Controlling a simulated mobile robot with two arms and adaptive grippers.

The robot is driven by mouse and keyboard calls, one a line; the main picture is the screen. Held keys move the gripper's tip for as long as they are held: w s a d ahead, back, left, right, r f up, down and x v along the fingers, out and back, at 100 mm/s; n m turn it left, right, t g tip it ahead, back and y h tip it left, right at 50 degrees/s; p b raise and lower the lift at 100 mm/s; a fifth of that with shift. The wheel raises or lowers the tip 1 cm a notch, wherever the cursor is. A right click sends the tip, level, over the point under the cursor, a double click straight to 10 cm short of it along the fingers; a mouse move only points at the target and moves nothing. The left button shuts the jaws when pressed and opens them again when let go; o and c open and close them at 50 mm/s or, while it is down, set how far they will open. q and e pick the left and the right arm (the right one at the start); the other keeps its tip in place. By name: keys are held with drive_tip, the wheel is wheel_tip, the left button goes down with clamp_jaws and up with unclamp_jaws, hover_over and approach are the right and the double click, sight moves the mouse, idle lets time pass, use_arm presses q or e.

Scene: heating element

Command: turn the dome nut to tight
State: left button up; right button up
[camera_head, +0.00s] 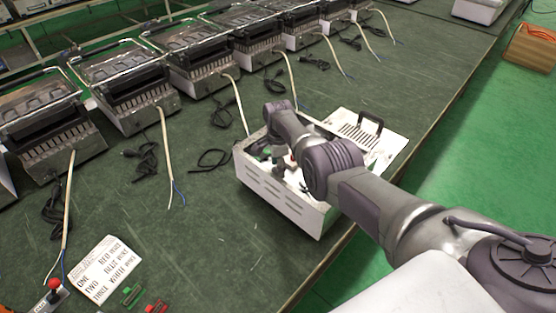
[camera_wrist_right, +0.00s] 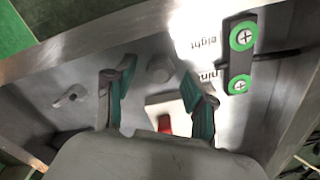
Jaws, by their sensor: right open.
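The opened white housing (camera_head: 285,200) stands on the green bench near its right edge. My right arm reaches over it, and my right gripper (camera_wrist_right: 157,72) is inside it. In the right wrist view its two teal-padded fingers are apart. A rounded grey knob, which looks like the dome nut (camera_wrist_right: 160,68), shows between the fingertips, with a gap on each side. I cannot tell how far the fingers are from it in depth. In the head view the nut is hidden by my arm. My left gripper is not in view.
Inside the housing are a black bar with green screws (camera_wrist_right: 240,60), a red part (camera_wrist_right: 165,124) and close metal walls. The housing's lid (camera_head: 362,135) lies behind it. Several grill-like appliances (camera_head: 125,85) with loose cables line the bench. A printed card (camera_head: 103,268) lies front left.

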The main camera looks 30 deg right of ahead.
wheel_tip(320, 180, up, 12)
idle(0.5)
drive_tip(key=shift+f, duration=0.1)
idle(0.4)
